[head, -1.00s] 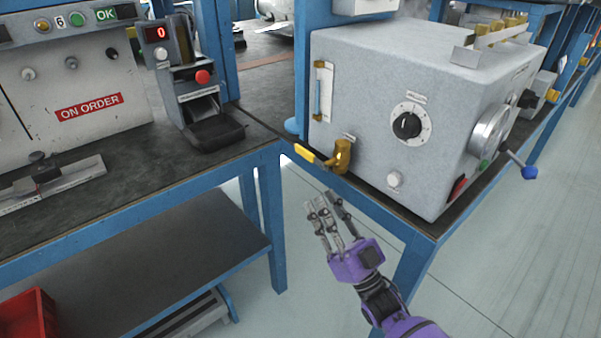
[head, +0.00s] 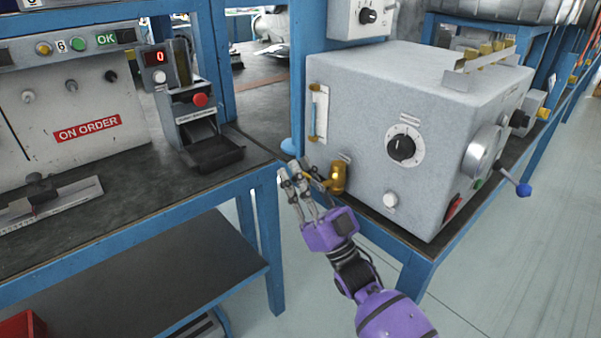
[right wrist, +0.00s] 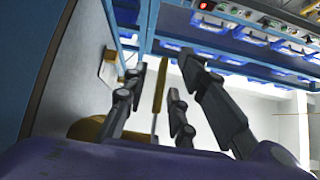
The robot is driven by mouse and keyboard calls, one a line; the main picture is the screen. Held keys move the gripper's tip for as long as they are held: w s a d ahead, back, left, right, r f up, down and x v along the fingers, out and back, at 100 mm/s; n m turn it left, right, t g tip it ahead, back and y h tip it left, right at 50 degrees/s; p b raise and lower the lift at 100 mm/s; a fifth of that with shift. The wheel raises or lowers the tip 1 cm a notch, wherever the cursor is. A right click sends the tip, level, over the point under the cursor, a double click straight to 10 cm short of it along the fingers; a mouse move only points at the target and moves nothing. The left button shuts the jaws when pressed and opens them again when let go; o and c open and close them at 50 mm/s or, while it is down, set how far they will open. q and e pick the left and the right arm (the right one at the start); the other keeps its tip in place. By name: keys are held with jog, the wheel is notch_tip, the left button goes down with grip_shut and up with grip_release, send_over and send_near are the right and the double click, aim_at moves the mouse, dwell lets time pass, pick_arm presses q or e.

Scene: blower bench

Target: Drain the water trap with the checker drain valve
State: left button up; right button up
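The brass drain valve (head: 338,178) sticks out low on the front left of the grey checker box (head: 362,90). Its yellow lever is mostly hidden by my right fingers in the head view. A narrow sight tube (head: 316,112) with brass ends is on the same face above it. My right gripper (head: 298,175) is at the lever, left of the valve body. In the right wrist view, the yellow lever (right wrist: 160,85) stands between the spread fingers, with gaps beside it, and the brass valve body (right wrist: 88,127) is at lower left. My left gripper is out of view.
A black dial (head: 401,148) and a white knob (head: 390,200) are on the box front. A blue-tipped crank (head: 522,189) is on its right side. The left bench (head: 140,195) carries a display unit with a red button (head: 200,100). Floor is clear at right.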

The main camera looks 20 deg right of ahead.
grip_shut()
dwell(0.4)
